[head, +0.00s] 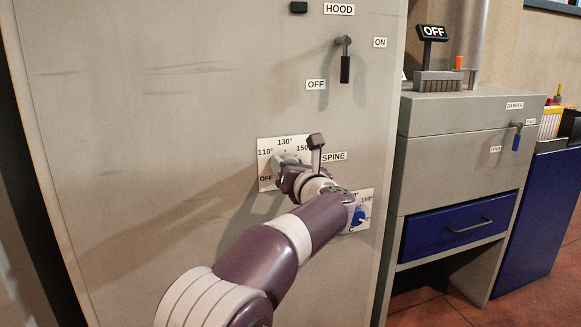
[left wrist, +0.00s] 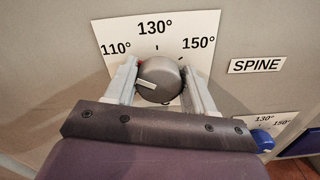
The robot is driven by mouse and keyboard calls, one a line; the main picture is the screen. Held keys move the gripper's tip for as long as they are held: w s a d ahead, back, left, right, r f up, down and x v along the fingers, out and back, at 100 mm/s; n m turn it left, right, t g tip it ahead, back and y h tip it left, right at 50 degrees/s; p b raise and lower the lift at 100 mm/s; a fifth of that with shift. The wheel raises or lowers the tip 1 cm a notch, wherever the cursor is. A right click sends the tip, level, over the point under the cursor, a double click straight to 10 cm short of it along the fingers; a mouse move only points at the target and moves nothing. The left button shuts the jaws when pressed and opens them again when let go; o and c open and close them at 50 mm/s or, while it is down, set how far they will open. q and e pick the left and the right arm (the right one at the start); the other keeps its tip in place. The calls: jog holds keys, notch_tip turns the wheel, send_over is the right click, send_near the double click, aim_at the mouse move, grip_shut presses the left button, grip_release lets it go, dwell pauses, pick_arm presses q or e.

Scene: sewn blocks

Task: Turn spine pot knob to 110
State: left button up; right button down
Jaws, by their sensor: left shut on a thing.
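The spine pot knob (left wrist: 165,74) is a round dark grey knob on a white dial plate (left wrist: 118,30) marked 110°, 130° and 150°. In the head view the plate (head: 264,168) is on the grey panel beside the SPINE label (head: 333,156). There my left gripper (head: 289,164) hides most of the knob. My right gripper is out of view.
A second dial with a blue knob (head: 358,216) is at the lower right, close to my left arm. A hood lever (head: 345,62) hangs higher up the panel. A grey cabinet with a blue drawer (head: 458,228) stands to the right.

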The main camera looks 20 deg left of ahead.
pick_arm(q)
jog(key=o, duration=0.9)
jog(key=shift+f, duration=0.1)
jog(key=shift+o, duration=0.2)
jog(key=p+v, duration=0.2)
jog(key=v, duration=1)
jog(key=shift+s+d, duration=0.2)
jog(key=shift+s, duration=0.05)
